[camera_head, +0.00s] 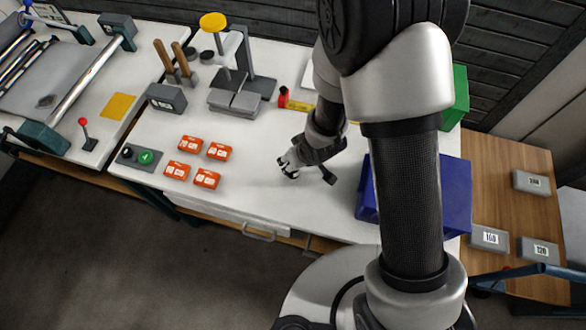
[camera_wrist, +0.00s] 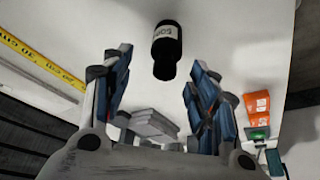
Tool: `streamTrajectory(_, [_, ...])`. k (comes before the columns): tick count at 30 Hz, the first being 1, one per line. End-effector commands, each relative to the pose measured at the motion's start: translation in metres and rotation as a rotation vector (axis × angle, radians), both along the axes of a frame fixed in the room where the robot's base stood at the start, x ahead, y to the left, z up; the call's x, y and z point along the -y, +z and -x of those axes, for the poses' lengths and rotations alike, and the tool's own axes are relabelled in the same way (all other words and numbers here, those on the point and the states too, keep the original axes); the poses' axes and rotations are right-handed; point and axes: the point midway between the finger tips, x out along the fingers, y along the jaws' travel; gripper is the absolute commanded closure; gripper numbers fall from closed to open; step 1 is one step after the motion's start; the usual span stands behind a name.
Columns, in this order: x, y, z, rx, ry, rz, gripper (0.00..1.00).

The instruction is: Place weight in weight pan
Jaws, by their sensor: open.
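A small black weight (camera_wrist: 167,48) with a white label shows in the wrist view, on the white table top between and just beyond my fingertips. My gripper (camera_wrist: 160,72) is open, with a finger on each side of the view and nothing held. In the head view my gripper (camera_head: 306,170) is low over the table's middle; I cannot clearly pick out the weight there. A round yellow pan (camera_head: 213,20) tops a grey and white stand (camera_head: 243,88) at the back of the table; it looks like the weight pan. Stacked grey plates sit at the stand's foot.
Several orange boxes (camera_head: 218,151) lie left of my gripper. A blue bin (camera_head: 455,190) is to the right. A red item (camera_head: 283,97) and yellow tape (camera_head: 299,105) lie behind. A button box (camera_head: 139,157) is at front left. Labelled grey blocks (camera_head: 490,239) lie on the wooden table.

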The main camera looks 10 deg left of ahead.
Motion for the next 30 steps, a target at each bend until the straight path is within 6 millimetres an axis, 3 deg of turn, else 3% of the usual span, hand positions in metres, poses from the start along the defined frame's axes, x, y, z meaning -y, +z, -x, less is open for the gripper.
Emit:
streamTrajectory(3, [-0.006,-0.023,0.002,-0.004,0.002,0.001,0.46])
streamTrajectory(7, [-0.01,-0.039,-0.003,-0.002,0.0,0.001,0.46])
streamTrajectory(17, [-0.011,-0.043,-0.006,-0.001,-0.001,0.0,0.46])
streamTrajectory(30, [-0.011,-0.043,-0.006,-0.002,-0.001,0.001,0.75])
